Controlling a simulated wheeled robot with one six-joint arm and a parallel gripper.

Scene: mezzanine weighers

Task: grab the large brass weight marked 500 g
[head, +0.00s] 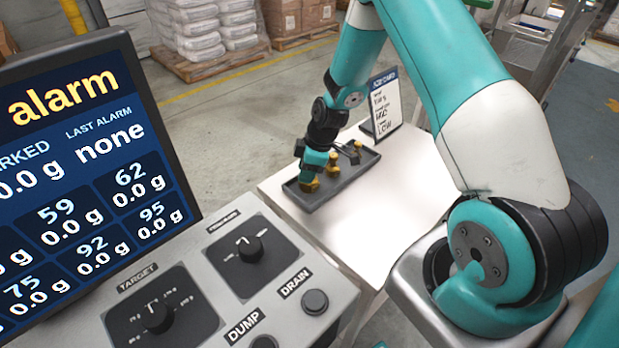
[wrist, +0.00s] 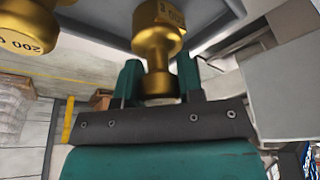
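A grey tray (head: 308,200) on the white table holds several brass weights. My gripper (head: 311,174) is low over the tray's near left part, at a brass weight (head: 309,186). In the wrist view, a brass weight (wrist: 158,30) stands between the two fingers of my gripper (wrist: 160,82), its knob and neck between them. Its mark is cut off and I cannot read it fully. I cannot tell whether the fingers press on the knob or only stand beside it. A second brass weight (wrist: 22,28), marked 200, is at the left of the wrist view.
Other brass weights (head: 333,159) stand farther back in the tray. A sign card (head: 384,103) stands behind the tray. A control panel (head: 255,275) with knobs and a screen (head: 90,170) are at the left. The white table (head: 400,185) is clear right of the tray.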

